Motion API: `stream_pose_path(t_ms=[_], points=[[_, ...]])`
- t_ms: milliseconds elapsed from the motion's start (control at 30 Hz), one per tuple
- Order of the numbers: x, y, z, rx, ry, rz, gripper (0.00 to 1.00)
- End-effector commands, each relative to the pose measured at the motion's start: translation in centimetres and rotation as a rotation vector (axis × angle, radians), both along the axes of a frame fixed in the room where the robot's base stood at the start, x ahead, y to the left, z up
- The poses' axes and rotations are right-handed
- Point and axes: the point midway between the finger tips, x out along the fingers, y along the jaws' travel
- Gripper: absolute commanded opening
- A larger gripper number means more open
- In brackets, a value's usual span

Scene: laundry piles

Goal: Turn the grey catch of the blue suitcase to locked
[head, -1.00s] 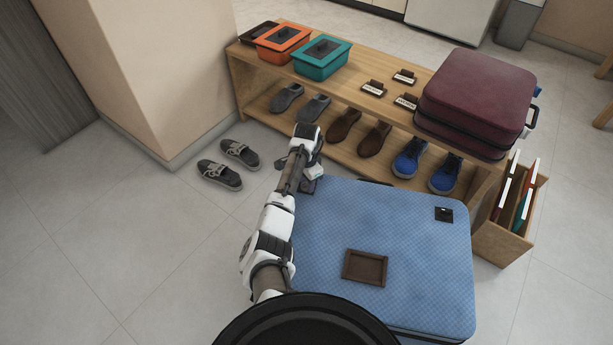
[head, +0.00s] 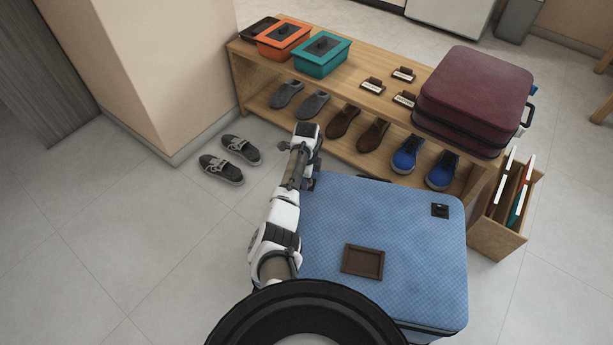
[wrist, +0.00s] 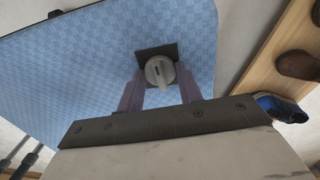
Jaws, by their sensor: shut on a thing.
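The blue suitcase (head: 395,225) lies flat on the floor in the head view and fills much of the wrist view (wrist: 90,75). In the wrist view the round grey catch (wrist: 160,71) sits on a dark square plate (wrist: 148,53) near the suitcase's edge. My gripper (wrist: 160,88) has its two purple fingers on either side of the catch and is shut on it. In the head view my gripper (head: 312,183) is at the suitcase's far left corner, mostly hidden by my wrist, which also hides what it holds.
A dark fitting (head: 440,210) and a brown frame (head: 362,262) are on the suitcase top. A wooden shelf (head: 340,70) with shoes, bins and a maroon suitcase (head: 472,95) stands behind. Grey shoes (head: 230,160) lie left.

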Motion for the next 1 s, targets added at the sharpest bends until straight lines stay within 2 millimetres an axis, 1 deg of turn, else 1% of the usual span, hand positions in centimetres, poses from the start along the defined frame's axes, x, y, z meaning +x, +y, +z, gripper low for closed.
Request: stream_pose_path(t_ms=[233,700,733,867,1000], points=[[0.00,-0.20,0.06,-0.003,0.000,-0.063,0.13],[-0.02,-0.23,0.03,-0.003,0.001,-0.075,0.13],[-0.03,-0.23,0.02,-0.003,0.001,-0.074,0.39],[-0.02,-0.18,0.02,-0.002,0.000,-0.073,0.56],[-0.03,-0.12,0.00,-0.001,0.000,-0.072,0.57]])
